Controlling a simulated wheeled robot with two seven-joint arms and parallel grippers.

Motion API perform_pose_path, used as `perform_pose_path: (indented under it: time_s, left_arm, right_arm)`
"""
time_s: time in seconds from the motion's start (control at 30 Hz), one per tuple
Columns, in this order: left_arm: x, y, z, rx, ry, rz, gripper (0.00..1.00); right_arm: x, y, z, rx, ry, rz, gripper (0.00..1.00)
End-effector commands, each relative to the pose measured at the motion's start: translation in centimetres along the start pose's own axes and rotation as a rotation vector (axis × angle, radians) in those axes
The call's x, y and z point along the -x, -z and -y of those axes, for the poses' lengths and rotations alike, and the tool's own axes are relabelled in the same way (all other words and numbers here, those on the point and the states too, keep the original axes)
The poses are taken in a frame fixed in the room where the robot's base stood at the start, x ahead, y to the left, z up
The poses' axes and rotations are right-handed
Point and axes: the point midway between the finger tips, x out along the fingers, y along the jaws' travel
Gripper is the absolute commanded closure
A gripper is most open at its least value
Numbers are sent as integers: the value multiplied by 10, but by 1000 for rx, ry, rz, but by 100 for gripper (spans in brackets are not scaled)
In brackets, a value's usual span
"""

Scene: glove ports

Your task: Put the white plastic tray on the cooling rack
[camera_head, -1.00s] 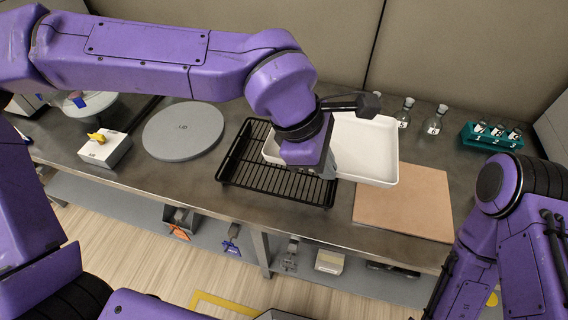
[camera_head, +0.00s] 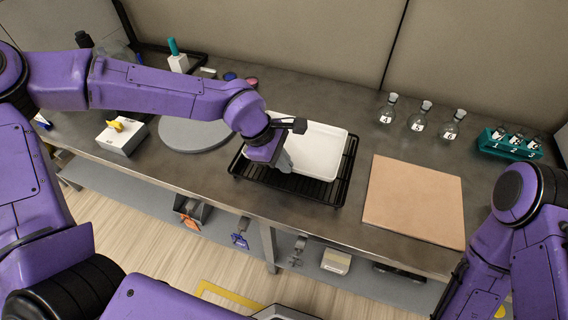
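The white plastic tray (camera_head: 322,150) lies over the black wire cooling rack (camera_head: 337,190), within its outline. It looks level and seems to rest on the bars, though a small gap underneath cannot be ruled out. Bare rack bars show along the front and right. My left gripper (camera_head: 284,163) is at the tray's left front part, pointing down. My wrist hides its fingers and that tray edge, so whether it is shut on the tray cannot be seen.
A tan board (camera_head: 415,200) lies right of the rack, and a round grey plate (camera_head: 190,135) lies left. Several flasks (camera_head: 420,116) and a teal vial rack (camera_head: 508,144) stand at the back right.

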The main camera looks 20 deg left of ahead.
Motion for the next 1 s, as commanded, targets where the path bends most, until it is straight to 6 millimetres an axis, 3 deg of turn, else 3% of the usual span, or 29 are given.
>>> perform_pose_path:
  time_s: [0.13,0.43,0.47,0.53,0.83,1.0]
  left_arm:
    - [-15,5,3,-2,1,0,100]
    - [-18,6,4,-1,0,1,100]
    - [-19,7,4,-1,0,0,94]
    - [-18,6,4,-1,0,0,72]
    - [-16,6,3,-1,0,0,72]
    - [9,5,2,1,-5,4,72]
  right_arm:
    - [3,1,0,0,0,0,57]
    - [2,1,0,0,0,0,57]
    - [2,1,0,0,0,0,57]
    - [2,1,0,0,0,0,57]
    - [3,1,0,0,0,0,57]
    - [3,1,0,0,0,0,57]
